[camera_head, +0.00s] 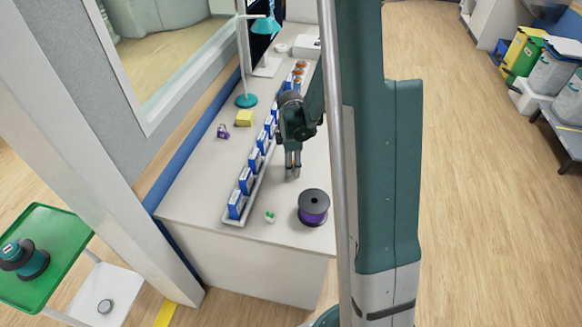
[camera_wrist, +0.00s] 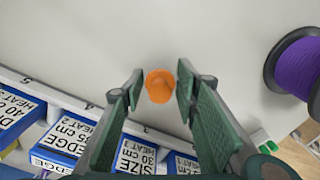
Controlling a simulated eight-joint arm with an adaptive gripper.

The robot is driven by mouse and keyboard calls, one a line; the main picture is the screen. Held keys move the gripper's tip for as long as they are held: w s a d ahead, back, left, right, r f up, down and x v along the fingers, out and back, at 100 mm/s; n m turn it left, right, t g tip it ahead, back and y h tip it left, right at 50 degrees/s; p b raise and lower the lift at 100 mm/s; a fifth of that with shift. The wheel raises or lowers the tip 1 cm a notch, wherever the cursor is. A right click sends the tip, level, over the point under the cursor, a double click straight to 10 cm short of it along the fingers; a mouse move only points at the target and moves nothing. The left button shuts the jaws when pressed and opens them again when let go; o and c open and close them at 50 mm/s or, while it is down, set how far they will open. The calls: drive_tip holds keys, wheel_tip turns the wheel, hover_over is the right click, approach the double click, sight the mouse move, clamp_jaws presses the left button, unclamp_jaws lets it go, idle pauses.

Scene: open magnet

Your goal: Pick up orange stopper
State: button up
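The orange stopper (camera_wrist: 159,86) is on or just above the white desk top in the wrist view, between the tips of my two green fingers. My gripper (camera_wrist: 158,88) is open around it, with a small gap visible on the left side and the right finger very close to it. In the head view my gripper (camera_head: 293,172) points down at the desk, right of the row of blue boxes. I cannot make out the stopper there; the fingers hide it or it is too small.
A tray of blue boxes (camera_head: 246,181) runs along the left of my gripper. A spool of purple wire (camera_head: 313,207) and a small green-and-white item (camera_head: 270,216) stand nearer the desk's front edge. A lamp (camera_head: 246,100) and a yellow block (camera_head: 244,118) are farther back.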

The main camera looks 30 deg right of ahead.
idle(0.3)
drive_tip(key=c, duration=0.6)
drive_tip(key=shift+o, duration=0.2)
drive_tip(key=shift+r, duration=0.15)
drive_tip(key=shift+r+p, duration=0.95)
drive_tip(key=shift+r, duration=3.9)
